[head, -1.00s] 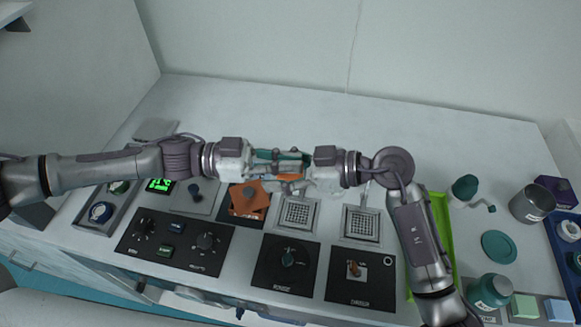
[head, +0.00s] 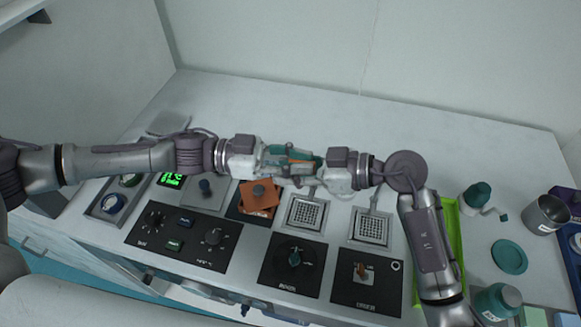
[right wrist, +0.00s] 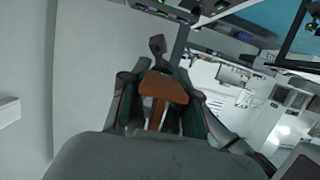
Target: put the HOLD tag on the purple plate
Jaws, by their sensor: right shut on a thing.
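An orange-brown piece (right wrist: 163,88), possibly the HOLD tag, is between the fingers of my right gripper (right wrist: 160,100) in the right wrist view; no lettering is readable. In the head view my right gripper (head: 308,167) is shut on it, above the back of the table. My left gripper (head: 272,160) meets it tip to tip from the left. The fingers overlap, so I cannot tell whether the left is open or shut. A bit of orange (head: 299,154) shows between them. I cannot clearly make out a purple plate; a dark purple object (head: 566,198) is at the right edge.
Black control panels (head: 183,238) line the front. A green tray (head: 452,214), a teal disc (head: 509,257) and a metal cup (head: 546,214) are at right.

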